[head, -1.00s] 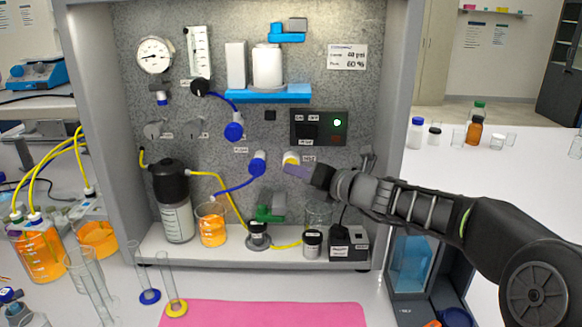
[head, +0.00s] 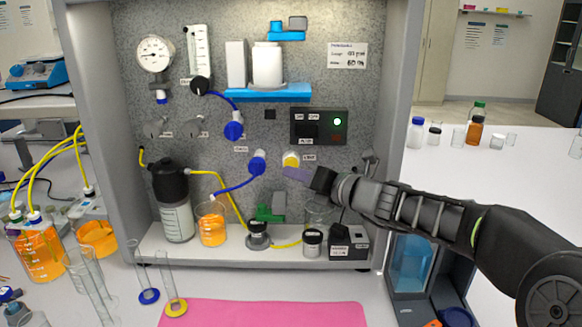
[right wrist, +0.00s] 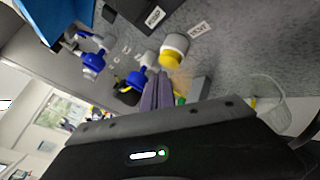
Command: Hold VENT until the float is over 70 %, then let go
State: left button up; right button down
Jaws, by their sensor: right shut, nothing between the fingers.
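The VENT button (head: 291,160) is a yellow and white round knob on the grey panel, beside its label; it also shows in the right wrist view (right wrist: 174,48). My right gripper (head: 288,172) is shut and empty, its purple fingertips just below the VENT button. In the right wrist view its fingers (right wrist: 160,84) end close by the yellow ring; I cannot tell whether they touch it. The float tube (head: 200,52) is a clear upright scale at the upper left of the panel; its float is too small to read. My left gripper is not in view.
A dial gauge (head: 154,54) is left of the float tube. A dark switch box (head: 319,127) with a lit green lamp is above VENT. A blue valve (head: 258,163) is to its left. Beakers, a bottle (head: 174,200) and jars stand on the shelf below. The pink mat (head: 265,313) is clear.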

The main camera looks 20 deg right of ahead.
dwell(0.3)
jog(key=shift+s+a+b, duration=0.1)
jog(key=shift+s+a, duration=0.25)
jog(key=shift+s, duration=0.4)
jog(key=shift+s+a+b, duration=0.1)
jog(key=shift+s+a, duration=0.3)
jog(key=shift+s, duration=0.35)
jog(key=shift+s+a+b, duration=0.1)
jog(key=shift+s+a, duration=0.25)
jog(key=shift+s, duration=0.4)
